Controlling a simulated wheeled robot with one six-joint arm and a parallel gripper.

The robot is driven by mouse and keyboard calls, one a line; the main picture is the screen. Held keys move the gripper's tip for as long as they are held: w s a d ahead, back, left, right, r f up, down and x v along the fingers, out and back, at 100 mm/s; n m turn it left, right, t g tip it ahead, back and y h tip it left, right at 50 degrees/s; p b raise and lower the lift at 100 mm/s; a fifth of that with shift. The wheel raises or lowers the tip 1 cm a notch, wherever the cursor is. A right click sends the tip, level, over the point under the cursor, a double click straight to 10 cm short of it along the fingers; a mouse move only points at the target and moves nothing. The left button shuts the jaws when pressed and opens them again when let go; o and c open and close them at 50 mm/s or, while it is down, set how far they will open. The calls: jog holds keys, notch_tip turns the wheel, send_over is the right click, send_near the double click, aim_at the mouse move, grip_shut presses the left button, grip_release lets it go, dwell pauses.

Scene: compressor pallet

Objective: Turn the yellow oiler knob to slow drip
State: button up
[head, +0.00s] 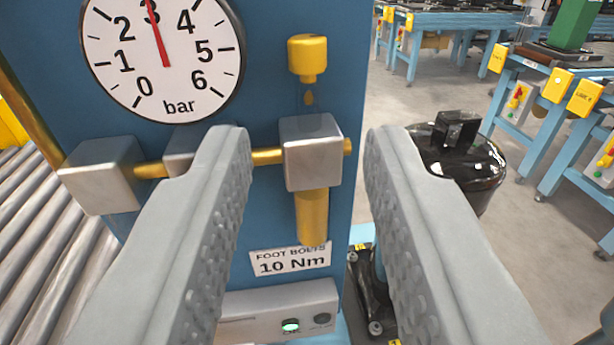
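The yellow oiler knob (307,57) is a small yellow cylinder high on the blue panel, with a dark yellow drop mark below it. Under it, a grey metal block (312,152) sits on a brass pipe, with a yellow cylinder (312,215) hanging beneath. My gripper (308,150) is open, with its two grey fingers spread wide. The fingertips lie lower in the picture than the knob, either side of the grey block. Nothing is between the fingers in their grip, and I cannot tell their distance from the panel.
A pressure gauge (162,55) reads about 3 bar. A black shiny tank (465,165) stands right. Rollers (40,230) lie left; blue workbenches are behind.

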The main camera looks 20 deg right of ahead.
jog(key=shift+v, duration=2.5)
jog(key=s+a+r+n+t+y, duration=0.1)
jog(key=s+r+n+t+y, duration=0.15)
jog(key=s, duration=0.85)
jog(key=s+a+r+n+t+y, duration=0.15)
jog(key=s+r+y, duration=0.25)
jog(key=s, duration=0.7)
jog(key=s+f+g, duration=0.1)
jog(key=s+f, duration=0.2)
jog(key=s, duration=0.4)
jog(key=s+d+f+n+g+y, duration=0.1)
jog(key=s+f, duration=0.2)
jog(key=s, duration=0.4)
jog(key=s+f, duration=0.3)
jog(key=s, duration=0.4)
jog(key=shift+d+n+g, duration=0.3)
jog(key=shift+d+g, duration=0.05)
jog(key=shift+g, duration=0.05)
